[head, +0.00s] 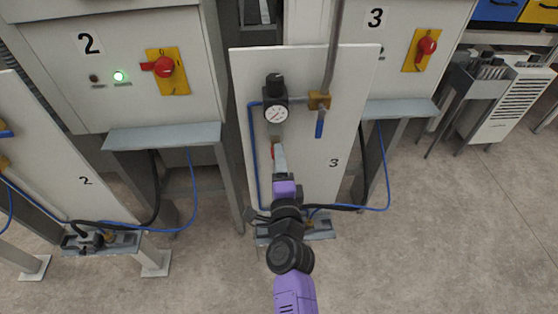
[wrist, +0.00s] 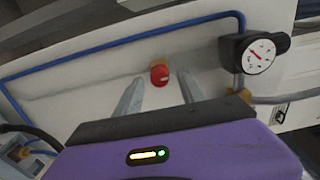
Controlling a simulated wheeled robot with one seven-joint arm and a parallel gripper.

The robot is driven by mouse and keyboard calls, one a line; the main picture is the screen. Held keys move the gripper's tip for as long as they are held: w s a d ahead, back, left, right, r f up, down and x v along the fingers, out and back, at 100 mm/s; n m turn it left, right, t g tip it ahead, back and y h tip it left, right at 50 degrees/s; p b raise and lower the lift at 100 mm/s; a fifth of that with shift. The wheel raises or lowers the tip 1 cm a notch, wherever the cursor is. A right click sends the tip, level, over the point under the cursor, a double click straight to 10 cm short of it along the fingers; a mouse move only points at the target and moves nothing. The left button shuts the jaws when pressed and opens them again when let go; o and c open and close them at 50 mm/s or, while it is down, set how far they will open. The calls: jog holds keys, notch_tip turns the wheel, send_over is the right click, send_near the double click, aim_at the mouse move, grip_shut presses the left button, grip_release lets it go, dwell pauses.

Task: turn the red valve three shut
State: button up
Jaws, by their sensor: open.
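The red valve knob (wrist: 159,74) is a small round red cap on the white panel marked 3 (head: 333,163). In the head view only a sliver of the red valve (head: 273,152) shows beside my gripper (head: 279,150), which hides the rest. In the wrist view my gripper (wrist: 160,88) is open, its two grey fingers pointing at the panel. The knob appears between and just beyond the fingertips. I see no contact; the exact gap in depth cannot be told.
A gauge (head: 276,113) with a black top sits above the valve. A blue lever (head: 319,125) hangs to its right. A blue pipe (wrist: 120,40) runs along the panel. Cabinets 2 and 3 carry red switches (head: 164,67) (head: 427,47). Open floor (head: 450,240) lies at right.

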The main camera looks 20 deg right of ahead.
jog(key=b+v, duration=0.2)
jog(key=v, duration=0.5)
jog(key=shift+s, duration=0.35)
jog(key=shift+a, duration=0.1)
dwell(0.4)
jog(key=s+d+r+n+h, duration=0.1)
jog(key=s+d+n+h, duration=0.15)
jog(key=s+d, duration=0.25)
jog(key=s+a+f+n+g+y+b, duration=0.1)
jog(key=s+n+y, duration=0.7)
jog(key=s+n, duration=1.1)
jog(key=s+a+g+b, duration=0.1)
jog(key=s, duration=0.8)
jog(key=shift+s+f, duration=0.2)
jog(key=shift+s, duration=0.15)
